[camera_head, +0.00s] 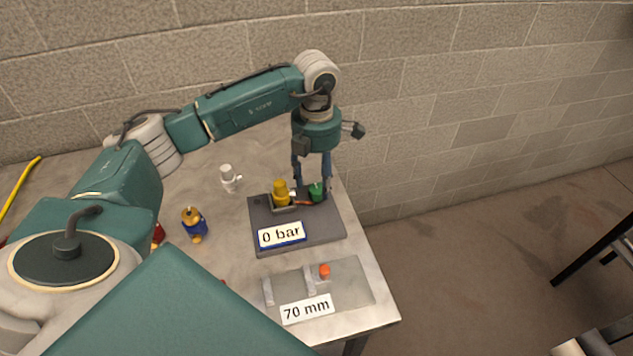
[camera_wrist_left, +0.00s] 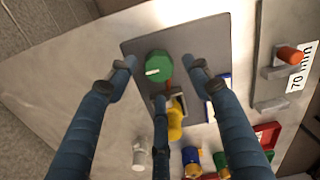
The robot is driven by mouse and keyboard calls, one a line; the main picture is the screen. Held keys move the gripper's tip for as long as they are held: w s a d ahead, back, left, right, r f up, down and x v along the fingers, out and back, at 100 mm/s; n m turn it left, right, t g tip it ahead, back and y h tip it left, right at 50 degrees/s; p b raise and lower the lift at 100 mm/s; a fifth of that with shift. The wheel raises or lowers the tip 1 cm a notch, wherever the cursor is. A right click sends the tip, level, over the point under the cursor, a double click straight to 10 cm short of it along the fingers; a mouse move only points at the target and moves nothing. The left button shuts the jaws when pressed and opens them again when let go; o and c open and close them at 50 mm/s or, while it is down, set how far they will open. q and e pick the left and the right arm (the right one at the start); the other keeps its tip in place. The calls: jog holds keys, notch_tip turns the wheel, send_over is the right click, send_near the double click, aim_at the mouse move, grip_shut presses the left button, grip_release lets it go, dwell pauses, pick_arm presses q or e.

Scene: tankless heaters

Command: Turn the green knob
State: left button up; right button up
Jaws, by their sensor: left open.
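The green knob (camera_head: 316,191) stands at the back right of a dark grey plate (camera_head: 328,228) on the table. In the left wrist view the green knob (camera_wrist_left: 158,66) is round with a white mark on its top. My left gripper (camera_head: 312,180) points down over the knob and partly covers it in the head view. In the left wrist view the left gripper (camera_wrist_left: 160,80) is open, its fingers spread on either side of the knob. I cannot tell whether any finger touches it. My right gripper is not in view.
A yellow part (camera_head: 281,192) stands beside the knob, with a "0 bar" sign (camera_head: 281,235) in front. A "70 mm" fixture with an orange knob (camera_head: 324,270) is nearer. A white fitting (camera_head: 229,178) and a blue-yellow fitting (camera_head: 194,225) stand left. A wall is behind.

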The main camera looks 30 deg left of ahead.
aim_at(317, 188)
pick_arm(q)
notch_tip(317, 188, down, 2)
jog(key=shift+f, duration=0.2)
jog(key=shift+w+f, duration=0.1)
jog(key=shift+f, duration=0.3)
jog(key=shift+c, duration=0.3)
jog(key=c, duration=1.1)
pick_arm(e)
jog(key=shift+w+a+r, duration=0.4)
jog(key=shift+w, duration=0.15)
